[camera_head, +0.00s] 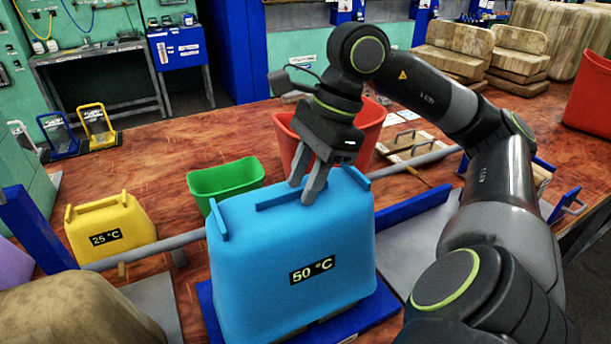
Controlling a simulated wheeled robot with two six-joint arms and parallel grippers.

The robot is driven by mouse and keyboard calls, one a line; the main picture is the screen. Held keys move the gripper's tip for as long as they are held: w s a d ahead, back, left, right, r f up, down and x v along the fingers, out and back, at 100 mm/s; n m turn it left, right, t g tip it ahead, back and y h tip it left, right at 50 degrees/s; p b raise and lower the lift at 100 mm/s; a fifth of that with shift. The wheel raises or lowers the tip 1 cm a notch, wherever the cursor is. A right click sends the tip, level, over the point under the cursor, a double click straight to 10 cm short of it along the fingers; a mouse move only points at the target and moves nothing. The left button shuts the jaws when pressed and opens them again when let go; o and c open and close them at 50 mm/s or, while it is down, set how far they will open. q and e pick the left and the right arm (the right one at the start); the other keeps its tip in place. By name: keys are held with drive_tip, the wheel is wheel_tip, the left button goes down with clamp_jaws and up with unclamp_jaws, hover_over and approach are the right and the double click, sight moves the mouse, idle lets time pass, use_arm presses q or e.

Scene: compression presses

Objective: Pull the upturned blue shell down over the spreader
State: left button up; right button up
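The upturned blue shell (290,262), labelled "50 °C", stands at the centre over a blue frame (360,318). The spreader is hidden by the shell, so I cannot tell how far down over it the shell sits. My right gripper (303,194) reaches down from above. Its two fingers straddle the raised ridge (277,199) on the shell's top, one on each side, and look closed on it. My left gripper is not in view.
A grey bar (150,248) runs behind the shell. A yellow "25 °C" shell (110,229) stands left, a green bin (225,180) behind, and a red bin (364,130) behind my gripper. A tan lump (75,312) fills the lower left. Wooden pieces (455,50) lie at the back right.

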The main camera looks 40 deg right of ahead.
drive_tip(key=shift+d+r, duration=0.2)
drive_tip(key=shift+r, duration=0.2)
drive_tip(key=v, duration=0.7)
drive_tip(key=shift+r, duration=0.15)
drive_tip(key=p+v, duration=0.1)
drive_tip(key=v, duration=0.8)
drive_tip(key=shift+p, duration=0.4)
drive_tip(key=shift+r, duration=0.15)
